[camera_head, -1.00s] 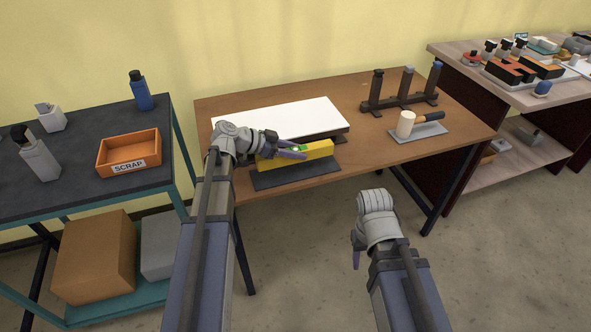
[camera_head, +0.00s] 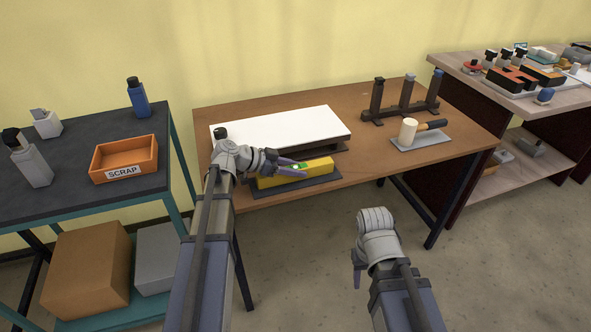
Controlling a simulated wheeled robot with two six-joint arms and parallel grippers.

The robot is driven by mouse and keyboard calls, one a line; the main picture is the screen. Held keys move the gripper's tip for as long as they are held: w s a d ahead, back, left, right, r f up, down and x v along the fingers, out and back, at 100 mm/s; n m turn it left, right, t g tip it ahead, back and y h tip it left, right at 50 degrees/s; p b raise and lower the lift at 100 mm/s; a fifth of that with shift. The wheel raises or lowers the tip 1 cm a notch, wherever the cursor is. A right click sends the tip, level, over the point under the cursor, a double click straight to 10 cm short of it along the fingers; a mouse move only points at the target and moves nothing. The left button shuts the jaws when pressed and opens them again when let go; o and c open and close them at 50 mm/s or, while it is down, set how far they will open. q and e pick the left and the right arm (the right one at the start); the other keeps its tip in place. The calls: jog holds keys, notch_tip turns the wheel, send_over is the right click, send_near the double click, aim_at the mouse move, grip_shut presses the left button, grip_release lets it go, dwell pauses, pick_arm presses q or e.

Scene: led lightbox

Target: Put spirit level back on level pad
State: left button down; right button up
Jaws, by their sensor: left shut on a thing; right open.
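The yellow spirit level (camera_head: 318,165), with a green vial on top, is at the front of the wooden table, over the dark grey level pad (camera_head: 301,186). It looks low against the pad, lengthwise along it; I cannot tell if its underside fully touches. My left gripper (camera_head: 302,169) is shut on the level from above, and its fingers and wrist hide part of the level's left and middle. My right gripper (camera_head: 357,272) is open and empty, in front of the table and away from the level; its fingers are mostly hidden by the wrist.
A white lightbox panel (camera_head: 300,125) lies just behind the pad. A dark rack (camera_head: 400,112) and a mallet (camera_head: 409,131) on a grey pad (camera_head: 432,139) stand to the right. An orange scrap bin (camera_head: 125,159) is on the left cart. The right bench holds several items.

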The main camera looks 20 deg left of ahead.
pick_arm(q)
jog(key=shift+c, duration=2.2)
grip_release()
jog(key=shift+r+p, duration=0.2)
jog(key=shift+p, duration=0.1)
jog(key=p+v, duration=0.5)
jog(key=v, duration=0.6)
jog(key=shift+s+a+r+p, duration=0.2)
jog(key=shift+s+a+p, duration=0.05)
jog(key=shift+a+p, duration=0.1)
jog(key=shift+f, duration=0.1)
